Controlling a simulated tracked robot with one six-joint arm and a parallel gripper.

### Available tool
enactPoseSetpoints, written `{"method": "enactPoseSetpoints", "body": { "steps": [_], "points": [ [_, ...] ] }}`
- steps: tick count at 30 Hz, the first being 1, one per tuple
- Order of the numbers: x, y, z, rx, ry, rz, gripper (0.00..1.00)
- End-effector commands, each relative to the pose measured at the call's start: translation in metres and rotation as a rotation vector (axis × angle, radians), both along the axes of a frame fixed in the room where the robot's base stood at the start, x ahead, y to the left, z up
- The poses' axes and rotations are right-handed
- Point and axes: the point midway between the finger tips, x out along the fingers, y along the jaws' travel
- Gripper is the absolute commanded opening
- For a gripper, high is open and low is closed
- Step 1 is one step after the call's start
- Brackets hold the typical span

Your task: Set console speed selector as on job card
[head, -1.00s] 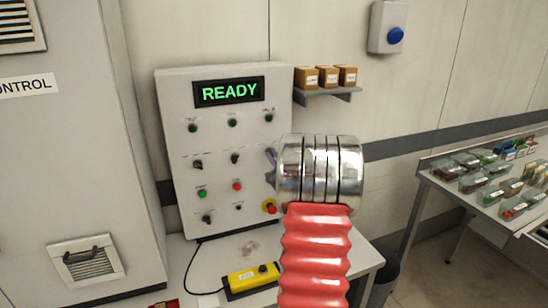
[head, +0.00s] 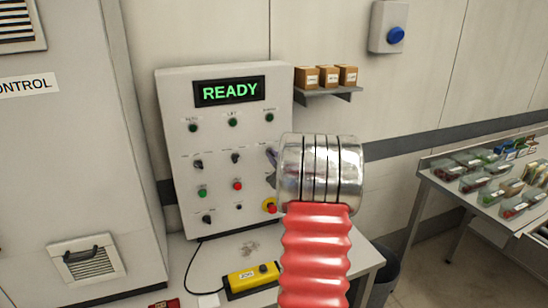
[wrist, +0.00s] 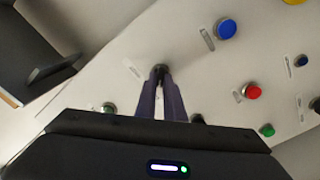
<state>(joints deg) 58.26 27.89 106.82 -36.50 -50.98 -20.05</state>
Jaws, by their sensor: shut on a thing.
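The grey console (head: 180,110) stands on a desk against the wall, its display (head: 229,91) reading READY in green. It has lamps, dark selector knobs and buttons. My gripper (head: 271,156) is at the right side of its panel, mostly hidden behind my arm. In the wrist view my gripper (wrist: 160,76) has its two purple fingers shut on a knob (wrist: 160,68) with a small label (wrist: 132,68) beside it. The label is too small to read, and the knob's pointer is hidden by the fingers. I cannot make out a job card.
A red emergency button (head: 270,206) on a yellow base sits just below my gripper. A yellow pendant (head: 253,278) with a cable lies on the desk (head: 222,248). A cabinet (head: 70,160) stands left. A shelf with boxes (head: 327,76) and a parts table (head: 440,190) are to the right.

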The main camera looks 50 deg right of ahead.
Motion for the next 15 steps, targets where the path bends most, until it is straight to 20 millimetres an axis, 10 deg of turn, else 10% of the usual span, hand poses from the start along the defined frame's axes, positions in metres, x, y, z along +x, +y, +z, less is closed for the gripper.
{"method": "enactPoseSetpoints", "body": {
  "steps": [15],
  "points": [
    [0.0, 0.0004, -0.0008, 0.002, 0.001, 0.0, 0.27]
  ]
}}
